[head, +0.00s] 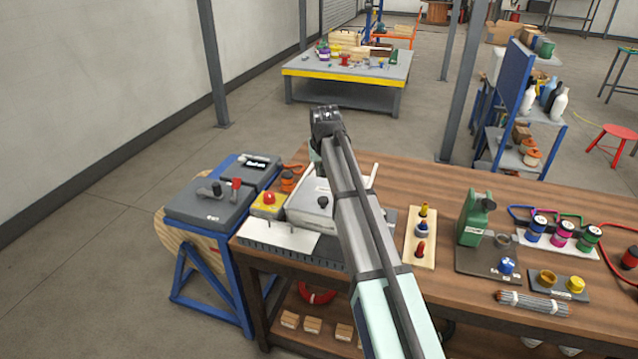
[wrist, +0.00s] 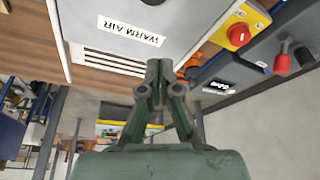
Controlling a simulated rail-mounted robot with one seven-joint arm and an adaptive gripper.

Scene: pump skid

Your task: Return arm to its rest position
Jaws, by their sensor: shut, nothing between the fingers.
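My arm (head: 365,220) reaches forward from the bottom of the head view over the wooden workbench. In the head view its far end rises above the bench, and the fingers are hidden there. In the wrist view my gripper (wrist: 158,65) is shut and empty, its two green-grey fingertips together. The fingertips appear in front of the lower edge of a pale box labelled "WARM AIR" (wrist: 135,30); I cannot tell how far apart they are.
The workbench (head: 390,170) holds a yellow box with a red button (head: 268,204), a green pump (head: 476,220) and colored valves (head: 562,234). A blue-framed stand (head: 215,210) is on the left. A grey table (head: 350,70) and a blue shelf (head: 520,110) stand behind. Floor between is clear.

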